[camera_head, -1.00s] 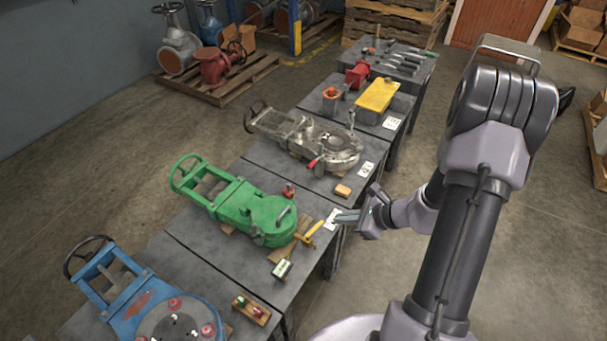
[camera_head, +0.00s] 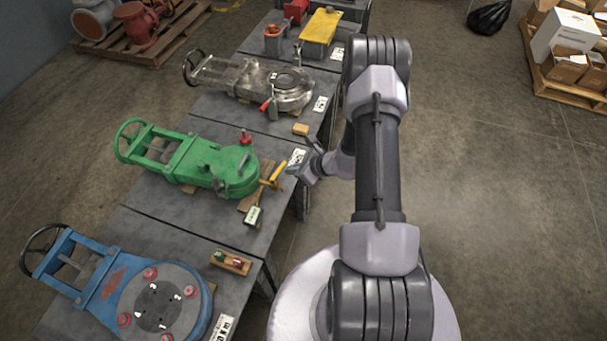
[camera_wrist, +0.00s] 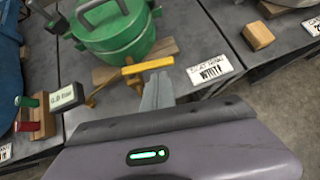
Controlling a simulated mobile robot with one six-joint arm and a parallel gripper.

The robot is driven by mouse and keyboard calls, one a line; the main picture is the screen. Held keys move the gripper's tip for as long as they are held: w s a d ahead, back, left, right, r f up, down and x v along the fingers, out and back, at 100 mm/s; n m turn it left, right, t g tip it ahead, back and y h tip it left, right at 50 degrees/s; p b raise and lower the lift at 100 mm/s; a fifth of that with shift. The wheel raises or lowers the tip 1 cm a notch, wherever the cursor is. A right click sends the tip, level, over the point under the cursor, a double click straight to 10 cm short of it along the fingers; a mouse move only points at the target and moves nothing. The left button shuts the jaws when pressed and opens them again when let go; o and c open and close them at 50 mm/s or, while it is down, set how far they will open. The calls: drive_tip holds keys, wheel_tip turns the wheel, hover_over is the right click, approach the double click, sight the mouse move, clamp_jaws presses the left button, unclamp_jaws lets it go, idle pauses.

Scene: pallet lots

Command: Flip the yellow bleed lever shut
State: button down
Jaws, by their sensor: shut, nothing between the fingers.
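The yellow bleed lever (camera_head: 278,172) is at the right side of the green valve (camera_head: 215,163), near the table's edge. In the wrist view the lever (camera_wrist: 148,66) shows as a yellow bar on a stem, in front of the green valve body (camera_wrist: 112,28). My gripper (camera_head: 293,170) is shut and empty, just right of the lever's outer end. In the wrist view its fingertips (camera_wrist: 158,78) lie just below the bar, near its right half. I cannot tell whether they touch it.
A small gauge box (camera_wrist: 64,97) stands left of the lever in the wrist view. A wooden block with red and green handles (camera_head: 231,262) is nearer. A white label (camera_wrist: 210,70) and a tan block (camera_head: 301,129) lie beyond. Open floor (camera_head: 470,220) is to the right.

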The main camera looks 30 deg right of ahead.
drive_tip(key=shift+w+a, duration=0.1)
drive_tip(key=shift+w, duration=0.2)
drive_tip(key=shift+w+a+r+n+y+b, duration=0.1)
drive_tip(key=shift+w+n+y+b, duration=0.2)
drive_tip(key=shift+w, duration=0.2)
drive_tip(key=shift+w+a+r+n+y+b, duration=0.1)
drive_tip(key=shift+w+n+y+b, duration=0.15)
drive_tip(key=shift+w, duration=0.2)
drive_tip(key=shift+s, duration=0.1)
